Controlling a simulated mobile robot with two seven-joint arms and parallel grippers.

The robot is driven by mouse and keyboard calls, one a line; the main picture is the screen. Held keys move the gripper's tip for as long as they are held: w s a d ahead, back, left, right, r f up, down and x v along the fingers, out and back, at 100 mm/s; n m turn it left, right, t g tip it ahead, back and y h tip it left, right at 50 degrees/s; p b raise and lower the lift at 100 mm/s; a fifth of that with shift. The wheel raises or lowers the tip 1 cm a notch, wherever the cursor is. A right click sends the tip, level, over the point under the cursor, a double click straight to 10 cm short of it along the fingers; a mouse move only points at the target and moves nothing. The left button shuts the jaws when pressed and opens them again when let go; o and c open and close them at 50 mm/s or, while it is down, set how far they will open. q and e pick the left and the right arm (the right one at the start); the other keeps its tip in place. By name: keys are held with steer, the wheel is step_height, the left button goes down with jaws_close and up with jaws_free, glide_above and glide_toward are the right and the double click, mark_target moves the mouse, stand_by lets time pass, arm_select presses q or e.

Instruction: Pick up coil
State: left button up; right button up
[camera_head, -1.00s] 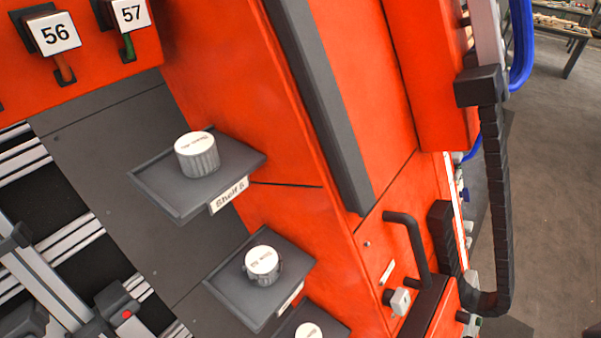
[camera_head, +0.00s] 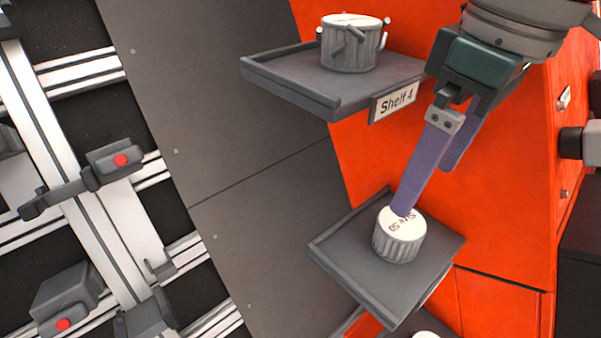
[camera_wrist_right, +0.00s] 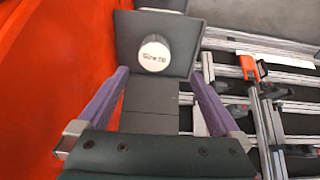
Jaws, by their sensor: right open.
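A short grey ribbed cylinder with a white top marked "Size 50" (camera_head: 398,243), which looks like a coil, stands upright on a small dark tray shelf (camera_head: 345,247). My right gripper (camera_head: 425,188) is open and empty, with two purple fingers pointing down at it. In the head view one fingertip overlaps the coil's top edge; I cannot tell whether it touches. In the right wrist view the coil (camera_wrist_right: 153,55) appears beyond and between the open fingertips (camera_wrist_right: 160,73). My left gripper is out of view.
Above, a shelf labelled "Shelf 4" (camera_head: 300,82) holds another ribbed cylinder with side pegs (camera_head: 350,45). An orange panel (camera_head: 500,230) stands close on the right. Rails with clamps (camera_head: 110,165) fill the left. Part of another white-topped piece (camera_head: 424,334) shows below.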

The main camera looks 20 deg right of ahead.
mark_target(403, 222)
steer(key=shift+w+d+f, duration=0.2)
steer(key=shift+f, duration=0.6)
steer(key=f, duration=0.3)
steer(key=w+f, duration=0.1)
steer(key=f, duration=0.4)
steer(key=shift+w+a+f+b, duration=0.1)
steer(key=shift+w+f+b, duration=0.1)
steer(key=shift+f+b, duration=0.2)
jaws_close()
